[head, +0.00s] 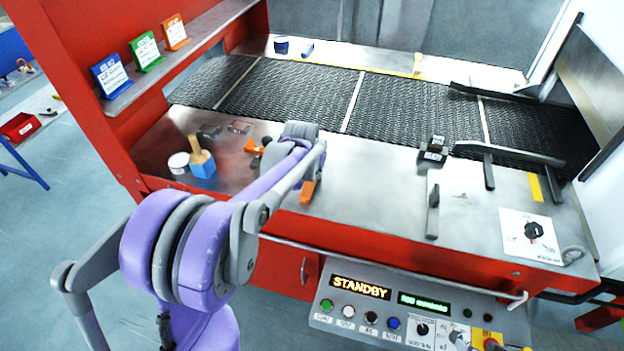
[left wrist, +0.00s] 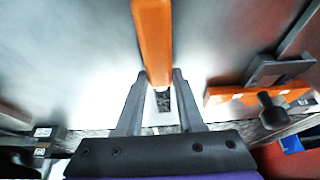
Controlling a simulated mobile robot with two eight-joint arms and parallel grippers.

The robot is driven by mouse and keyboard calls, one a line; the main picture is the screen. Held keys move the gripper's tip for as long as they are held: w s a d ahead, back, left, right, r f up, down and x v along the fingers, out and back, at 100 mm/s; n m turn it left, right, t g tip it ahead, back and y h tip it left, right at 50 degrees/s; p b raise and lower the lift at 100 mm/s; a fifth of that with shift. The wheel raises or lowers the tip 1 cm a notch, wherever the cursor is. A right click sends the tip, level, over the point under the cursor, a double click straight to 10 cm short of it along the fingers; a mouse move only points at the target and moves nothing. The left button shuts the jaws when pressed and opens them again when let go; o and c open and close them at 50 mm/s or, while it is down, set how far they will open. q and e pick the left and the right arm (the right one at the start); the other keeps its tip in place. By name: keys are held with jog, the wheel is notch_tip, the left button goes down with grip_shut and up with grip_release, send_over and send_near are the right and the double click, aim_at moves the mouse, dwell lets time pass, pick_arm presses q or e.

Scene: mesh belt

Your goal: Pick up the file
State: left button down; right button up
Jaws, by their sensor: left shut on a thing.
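The file shows as an orange handle (left wrist: 153,38) in the left wrist view, with a short grey textured part (left wrist: 163,103) between my fingers. In the head view its orange handle (head: 308,192) sticks out below my wrist near the front edge of the steel worktop. My left gripper (left wrist: 161,76) is shut on the file, its two grey fingers on either side. My own arm hides the fingers and most of the file in the head view. I cannot tell whether the file touches the worktop. My right gripper is in neither view.
An orange clamp-like tool (left wrist: 235,95) lies close to the gripper. A blue block with a wooden-handled tool (head: 201,160) and a white round tin (head: 179,163) stand left. The mesh belt (head: 395,108) runs behind. The middle worktop (head: 370,200) is clear.

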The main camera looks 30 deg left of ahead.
aim_at(312, 176)
pick_arm(q)
jog(key=shift+r, duration=0.1)
notch_tip(312, 176, up, 10)
dwell(0.6)
jog(key=c, duration=1.2)
grip_release()
grip_shut()
